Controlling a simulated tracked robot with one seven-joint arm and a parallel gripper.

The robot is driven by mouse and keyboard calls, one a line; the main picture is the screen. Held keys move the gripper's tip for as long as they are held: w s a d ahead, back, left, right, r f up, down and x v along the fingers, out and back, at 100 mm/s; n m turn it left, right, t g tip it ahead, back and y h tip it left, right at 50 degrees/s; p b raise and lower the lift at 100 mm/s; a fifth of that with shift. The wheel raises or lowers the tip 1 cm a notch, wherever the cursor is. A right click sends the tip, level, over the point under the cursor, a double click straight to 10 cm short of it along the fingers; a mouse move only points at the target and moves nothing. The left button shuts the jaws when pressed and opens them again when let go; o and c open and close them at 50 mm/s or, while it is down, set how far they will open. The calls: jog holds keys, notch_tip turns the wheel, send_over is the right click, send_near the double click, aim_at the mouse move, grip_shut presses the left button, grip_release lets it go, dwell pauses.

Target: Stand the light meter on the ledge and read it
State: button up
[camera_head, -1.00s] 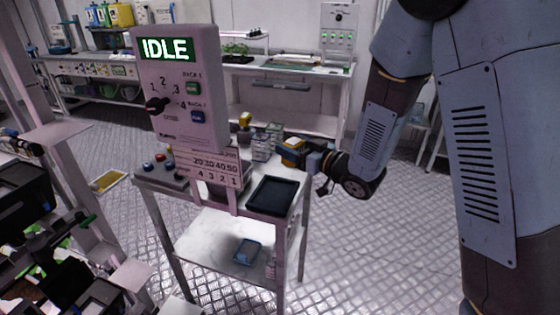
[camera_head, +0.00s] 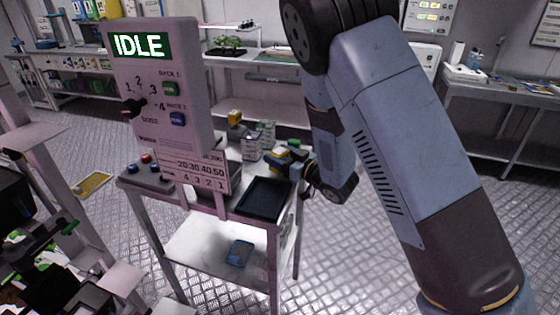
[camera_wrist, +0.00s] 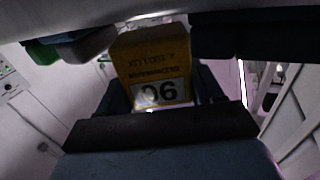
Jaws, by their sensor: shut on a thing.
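The light meter is a yellow box (camera_wrist: 152,58) in the wrist view, with dark lettering and a pale display whose digits appear upside down; I cannot read them surely. My gripper (camera_wrist: 155,92) is shut on it, with dark jaw parts beside and in front of it. In the head view my gripper (camera_head: 278,160) is at the right end of the cart top (camera_head: 225,208), with the yellow of the meter (camera_head: 281,152) partly hidden by it. I cannot tell whether the meter touches the cart. I cannot make out the ledge surely.
A panel (camera_head: 165,85) reading IDLE stands over the cart, with a number card (camera_head: 195,170) below. A black tray (camera_head: 265,198), small boxes (camera_head: 262,135) and another yellow object (camera_head: 235,117) are on the cart. A rack (camera_head: 60,190) stands left.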

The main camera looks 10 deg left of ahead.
jog(key=shift+s+f, duration=0.1)
jog(key=shift+f, duration=0.9)
jog(key=o, duration=1.2)
jog(key=shift+o, duration=0.2)
jog(key=v, duration=1.2)
